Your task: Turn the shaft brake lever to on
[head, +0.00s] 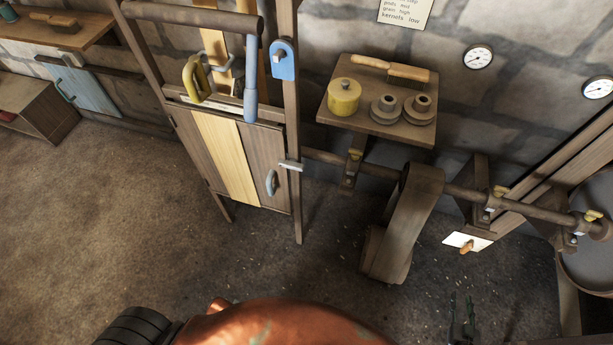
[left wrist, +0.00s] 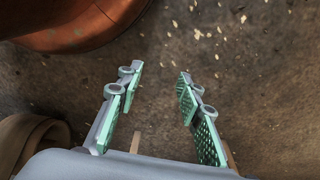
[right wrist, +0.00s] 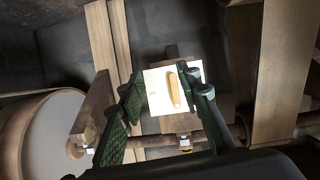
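A small wooden lever (head: 467,246) sits on a white plate (head: 455,239) below the shaft on the right in the head view; I take it as the shaft brake lever. In the right wrist view the lever (right wrist: 176,91) stands nearly upright on the plate (right wrist: 157,101), seen between my fingers. Small marks on the plate are too small to read. My right gripper (head: 463,318) is open and empty, apart from the lever. In the right wrist view its fingers (right wrist: 168,92) frame the plate. My left gripper (left wrist: 157,73) is open and empty above the floor.
A horizontal shaft (head: 540,210) runs along the wall, with a wide belt (head: 412,215) hanging left of the plate. A drum (head: 590,268) and slanted beams stand at right. A shelf (head: 410,125) holds a yellow pot and pulleys. The floor at left is clear.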

